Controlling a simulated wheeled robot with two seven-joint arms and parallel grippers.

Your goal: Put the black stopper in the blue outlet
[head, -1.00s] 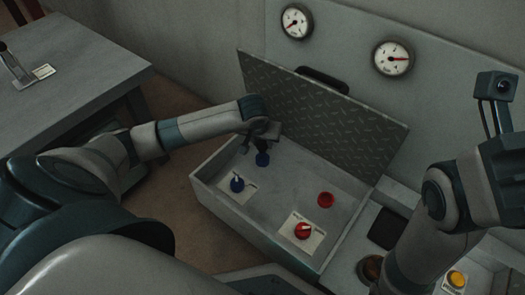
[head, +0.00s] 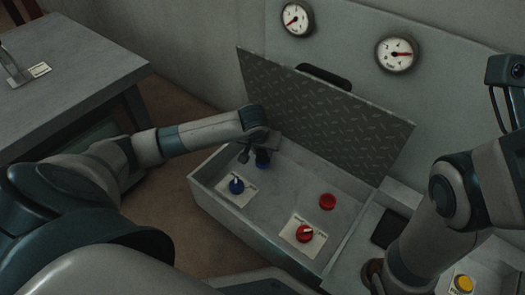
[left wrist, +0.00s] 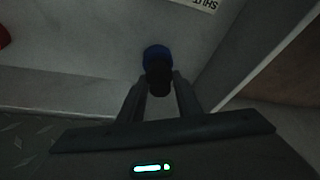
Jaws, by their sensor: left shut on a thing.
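The blue outlet (head: 262,165) is a round blue fitting inside the open grey box, towards its back left. My left gripper (head: 254,158) is just above it, shut on the black stopper (head: 263,155). In the left wrist view the black stopper (left wrist: 159,76) sits between the fingertips (left wrist: 160,85) and overlaps the near edge of the blue outlet (left wrist: 157,53). I cannot tell whether it is touching or inside the outlet. My right arm shows at the right, but its gripper is not in view.
The box (head: 240,222) has its treaded lid (head: 325,115) raised behind. Inside are a blue knob (head: 236,186), a red knob (head: 305,233) and a red outlet (head: 327,201). A yellow button (head: 463,283) is at the lower right. A grey table (head: 70,75) stands at the left.

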